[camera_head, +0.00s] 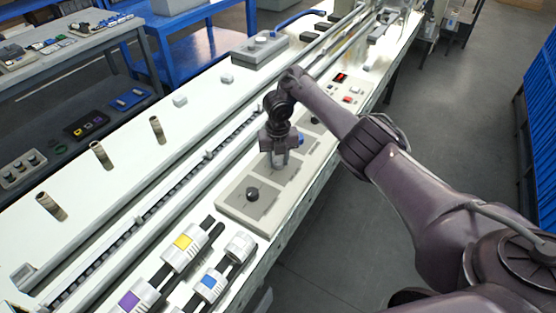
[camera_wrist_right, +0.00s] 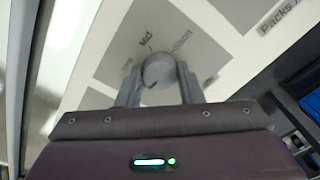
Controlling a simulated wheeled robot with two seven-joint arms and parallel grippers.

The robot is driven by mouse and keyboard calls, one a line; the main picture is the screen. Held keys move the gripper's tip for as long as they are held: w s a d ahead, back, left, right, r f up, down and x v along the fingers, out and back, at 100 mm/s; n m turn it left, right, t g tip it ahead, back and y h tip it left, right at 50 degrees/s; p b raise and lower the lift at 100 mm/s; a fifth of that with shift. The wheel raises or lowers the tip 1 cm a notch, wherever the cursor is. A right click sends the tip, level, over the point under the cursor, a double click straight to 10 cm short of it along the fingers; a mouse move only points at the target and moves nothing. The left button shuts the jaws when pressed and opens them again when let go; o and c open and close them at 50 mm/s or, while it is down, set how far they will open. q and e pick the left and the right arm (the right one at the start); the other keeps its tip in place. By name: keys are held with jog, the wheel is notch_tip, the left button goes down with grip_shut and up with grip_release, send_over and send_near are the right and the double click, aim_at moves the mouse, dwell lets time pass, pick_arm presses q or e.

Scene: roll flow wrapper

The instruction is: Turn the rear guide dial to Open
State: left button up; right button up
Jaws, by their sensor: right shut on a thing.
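My right gripper (camera_head: 280,160) reaches down onto the middle square of a grey dial panel (camera_head: 228,205). In the right wrist view its two fingers (camera_wrist_right: 160,88) are shut on a round grey dial (camera_wrist_right: 159,70), one on each side. A small dark mark shows on the dial's lower edge. Labels stand around its far side; "Mid" is readable, the others are blurred, so I cannot tell which is Open. In the head view the gripper hides this dial. I cannot read whether it is the rear guide dial. My left gripper is out of view.
A black dial (camera_head: 252,194) sits on the panel's near square, and a dark dial (camera_head: 314,121) on its far square. A long rail runs left of the panel. Open floor lies to the right.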

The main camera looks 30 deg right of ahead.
aim_at(278, 161)
jog(key=shift+n, duration=0.6)
jog(key=o, duration=1)
jog(key=shift+c, duration=0.2)
jog(key=shift+r, duration=0.1)
notch_tip(278, 161, up, 8)
jog(key=p, duration=0.7)
jog(key=shift+p, duration=0.4)
jog(key=shift+f, duration=0.2)
jog(key=shift+f, duration=0.1)
